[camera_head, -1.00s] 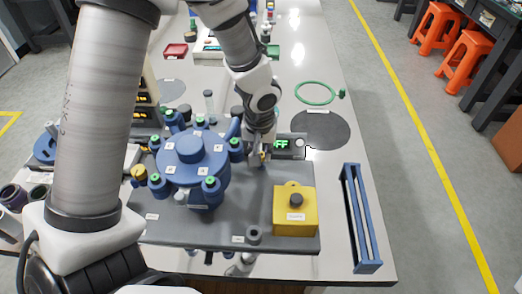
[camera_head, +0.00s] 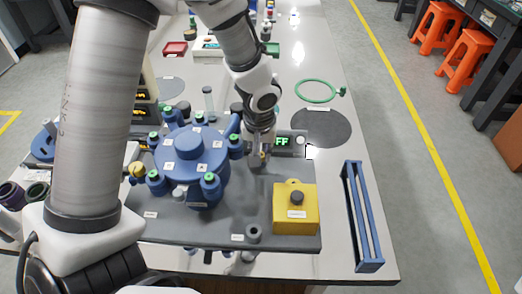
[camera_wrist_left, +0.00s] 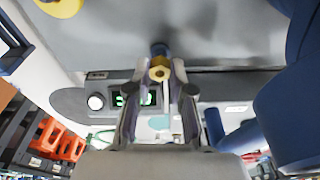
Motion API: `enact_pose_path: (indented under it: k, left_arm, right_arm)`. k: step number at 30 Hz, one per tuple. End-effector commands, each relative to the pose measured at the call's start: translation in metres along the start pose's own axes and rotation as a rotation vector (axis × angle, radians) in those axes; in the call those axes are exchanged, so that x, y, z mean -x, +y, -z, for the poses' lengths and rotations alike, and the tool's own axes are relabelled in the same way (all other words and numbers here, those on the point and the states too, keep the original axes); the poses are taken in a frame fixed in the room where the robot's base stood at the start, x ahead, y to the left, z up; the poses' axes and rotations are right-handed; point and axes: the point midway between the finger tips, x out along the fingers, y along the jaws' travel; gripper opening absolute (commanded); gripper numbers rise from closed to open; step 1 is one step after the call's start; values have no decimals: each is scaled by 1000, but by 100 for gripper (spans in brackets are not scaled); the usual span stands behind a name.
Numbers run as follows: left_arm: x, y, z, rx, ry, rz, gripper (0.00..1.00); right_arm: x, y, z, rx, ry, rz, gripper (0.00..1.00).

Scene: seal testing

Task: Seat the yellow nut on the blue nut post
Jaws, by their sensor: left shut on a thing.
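My left gripper (camera_head: 260,157) comes down just right of the blue round vessel (camera_head: 187,148). In the left wrist view its fingers (camera_wrist_left: 160,88) are shut on the yellow nut (camera_wrist_left: 160,70), a small brass-yellow ring. A short dark-blue post-like piece (camera_wrist_left: 160,49) shows directly beyond the nut; I cannot tell whether they touch. In the head view the nut is a tiny yellow spot (camera_head: 263,155) at the fingertips. Several blue posts with green tops ring the vessel, and one at its left has a yellow knob (camera_head: 137,170). My right gripper is not in view.
A grey control box (camera_head: 287,143) with a green display stands behind the gripper. A yellow box (camera_head: 295,210) with a dark knob sits on the plate's front right. A blue rack (camera_head: 362,217) stands right. The grey plate (camera_head: 265,187) is bare before the gripper.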

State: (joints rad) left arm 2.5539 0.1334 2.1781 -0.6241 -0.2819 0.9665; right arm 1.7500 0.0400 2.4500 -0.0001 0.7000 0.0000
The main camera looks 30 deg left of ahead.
Motion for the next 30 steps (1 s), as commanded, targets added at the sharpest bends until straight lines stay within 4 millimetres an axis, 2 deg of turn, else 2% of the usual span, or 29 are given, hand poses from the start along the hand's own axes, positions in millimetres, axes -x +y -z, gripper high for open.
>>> enact_pose_path:
  k: [6,7,9,19,30]
  left_arm:
    - [-3,0,0,0,0,0,0]
    - [-2,0,0,0,0,0,32]
    - [-2,0,0,0,0,0,50]
    - [0,0,0,0,0,0,50]
    - [27,0,4,0,0,0,50]
  right_arm:
    - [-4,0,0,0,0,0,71]
    - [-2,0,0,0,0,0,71]
    - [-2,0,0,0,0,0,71]
    - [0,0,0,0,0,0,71]
    - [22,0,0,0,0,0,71]
